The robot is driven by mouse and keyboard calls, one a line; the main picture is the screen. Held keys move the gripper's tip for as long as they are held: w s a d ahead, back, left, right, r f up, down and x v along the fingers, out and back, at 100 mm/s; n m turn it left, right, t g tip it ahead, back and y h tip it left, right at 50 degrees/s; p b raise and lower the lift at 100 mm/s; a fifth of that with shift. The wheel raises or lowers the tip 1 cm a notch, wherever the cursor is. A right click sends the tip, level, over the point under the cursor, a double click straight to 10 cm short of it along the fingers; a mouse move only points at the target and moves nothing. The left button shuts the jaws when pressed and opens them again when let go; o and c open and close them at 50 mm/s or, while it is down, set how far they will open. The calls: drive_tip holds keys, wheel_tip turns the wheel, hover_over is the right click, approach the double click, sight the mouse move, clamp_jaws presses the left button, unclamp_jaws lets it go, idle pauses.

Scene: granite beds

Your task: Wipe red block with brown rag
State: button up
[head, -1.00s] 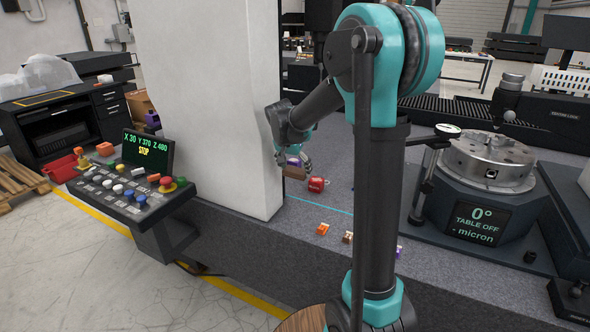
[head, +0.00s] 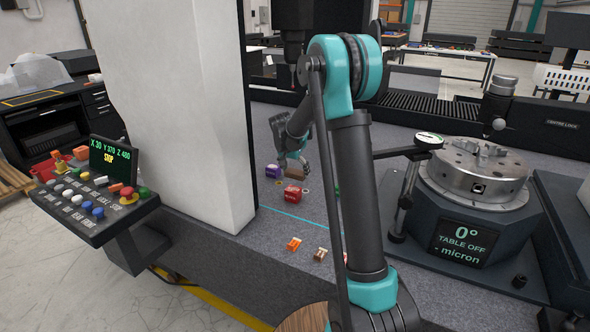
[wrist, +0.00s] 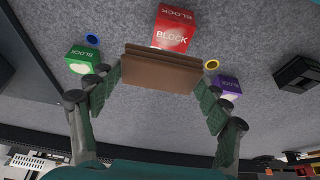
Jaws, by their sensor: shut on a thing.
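The red block (head: 292,195) lies on the grey granite bed, with a pale smudge on its face. It also shows in the wrist view (wrist: 174,28), at the top, labelled BLOCK. My gripper (wrist: 163,82) is shut on the brown rag (wrist: 160,75), a folded slab held between the two green finger pads. The rag overlaps the lower edge of the red block in the wrist view; I cannot tell whether they touch. In the head view my gripper (head: 294,168) is just above and behind the red block, and the rag (head: 292,174) shows small below it.
A purple block (head: 273,171) and a green block (wrist: 83,58) stand near the red block. Blue (wrist: 92,40) and yellow (wrist: 211,65) rings lie beside them. An orange block (head: 294,244) and a brown block (head: 320,254) are nearer the front edge. A rotary table (head: 478,195) stands at the right.

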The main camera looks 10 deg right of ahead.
sight(289, 177)
wheel_tip(289, 177, down, 5)
drive_tip(key=shift+r, duration=0.15)
drive_tip(key=shift+w+a+f, duration=0.1)
drive_tip(key=shift+w+f, duration=0.05)
drive_tip(key=shift+f, duration=0.2)
drive_tip(key=shift+w+a, duration=0.55)
drive_tip(key=shift+a, duration=0.3)
drive_tip(key=shift+f, duration=0.25)
drive_tip(key=shift+f, duration=0.4)
